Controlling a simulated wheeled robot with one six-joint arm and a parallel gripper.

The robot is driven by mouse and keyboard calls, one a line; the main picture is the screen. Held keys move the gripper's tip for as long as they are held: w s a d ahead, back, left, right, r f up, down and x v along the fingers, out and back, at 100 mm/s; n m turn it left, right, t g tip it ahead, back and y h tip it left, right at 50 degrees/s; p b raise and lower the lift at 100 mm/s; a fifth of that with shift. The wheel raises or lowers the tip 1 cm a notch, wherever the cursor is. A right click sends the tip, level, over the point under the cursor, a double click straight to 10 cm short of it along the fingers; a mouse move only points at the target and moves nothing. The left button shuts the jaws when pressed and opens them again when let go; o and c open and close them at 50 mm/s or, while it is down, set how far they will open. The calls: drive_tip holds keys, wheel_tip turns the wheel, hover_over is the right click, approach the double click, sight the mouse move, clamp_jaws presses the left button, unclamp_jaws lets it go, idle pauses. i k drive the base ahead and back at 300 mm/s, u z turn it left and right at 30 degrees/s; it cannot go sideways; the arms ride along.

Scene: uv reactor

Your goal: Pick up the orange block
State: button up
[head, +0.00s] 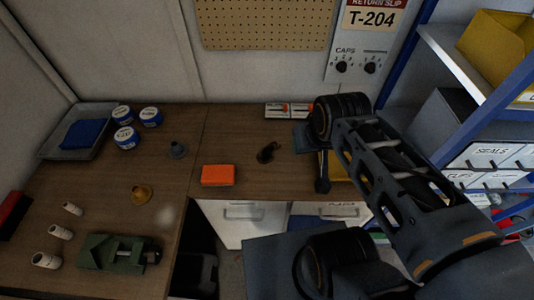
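The orange block (218,175) lies flat on the brown wooden worktop, close to its front edge and near the inner corner of the L-shaped bench. Its top and front face show, and nothing covers it. My arm fills the right side of the head view, to the right of the block and apart from it. I cannot make out my gripper's fingers in this view.
A dark curved fitting (268,152) lies right of the block, and a grey funnel-like part (177,149) and a brass one (141,194) lie left. Blue-lidded tubs (126,138), a grey tray (52,148), white cylinders (60,232) and a green vise (118,253) stand further left.

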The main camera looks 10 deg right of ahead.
sight(218, 175)
drive_tip(key=z, duration=0.45)
drive_tip(key=k, duration=1.25)
drive_tip(key=u, duration=0.85)
drive_tip(key=i, duration=1)
